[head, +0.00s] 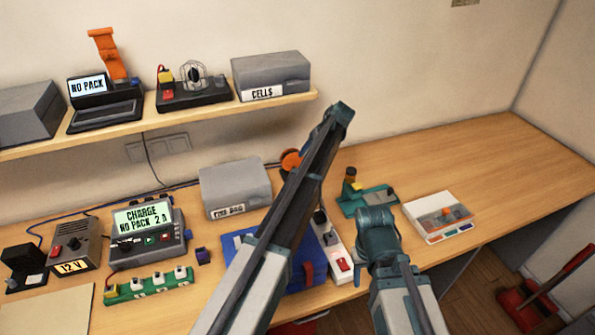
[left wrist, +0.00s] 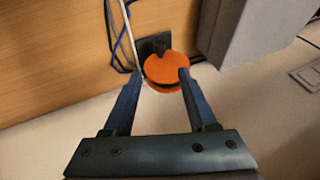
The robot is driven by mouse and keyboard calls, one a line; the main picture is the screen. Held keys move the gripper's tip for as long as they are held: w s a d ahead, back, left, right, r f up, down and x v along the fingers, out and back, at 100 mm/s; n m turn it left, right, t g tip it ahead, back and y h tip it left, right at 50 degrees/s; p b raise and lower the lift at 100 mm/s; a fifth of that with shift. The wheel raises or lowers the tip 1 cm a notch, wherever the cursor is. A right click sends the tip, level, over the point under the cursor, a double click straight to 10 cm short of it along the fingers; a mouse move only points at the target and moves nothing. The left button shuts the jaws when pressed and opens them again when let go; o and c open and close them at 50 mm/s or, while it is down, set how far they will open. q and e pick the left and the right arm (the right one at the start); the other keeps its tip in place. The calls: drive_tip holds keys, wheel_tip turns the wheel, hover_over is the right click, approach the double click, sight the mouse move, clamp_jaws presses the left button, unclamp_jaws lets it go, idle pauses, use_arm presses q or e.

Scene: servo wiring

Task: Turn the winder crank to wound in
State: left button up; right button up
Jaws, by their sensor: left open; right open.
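The winder is a round orange drum (left wrist: 166,70) with a dark base behind it and a small dark knob (left wrist: 159,48) at its rim, which may be the crank handle. In the head view the orange drum (head: 291,160) shows beside my left arm, which partly covers it. My left gripper (left wrist: 156,74) is open, with one finger to each side of the drum's front in the left wrist view. The right finger overlaps or touches the drum's edge; contact is unclear.
A grey box (head: 235,187) stands left of the winder. A blue case (head: 240,248) and white power strip (head: 337,258) lie below it, a green fixture (head: 368,199) and white tray (head: 438,217) to the right. Cables run along the wall. The table's right is clear.

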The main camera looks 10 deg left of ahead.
sight(293, 162)
use_arm(q)
drive_tip(key=b+x, duration=0.9)
drive_tip(key=x, duration=0.2)
drive_tip(key=shift+f, duration=0.2)
drive_tip(key=shift+r, duration=0.1)
clamp_jaws()
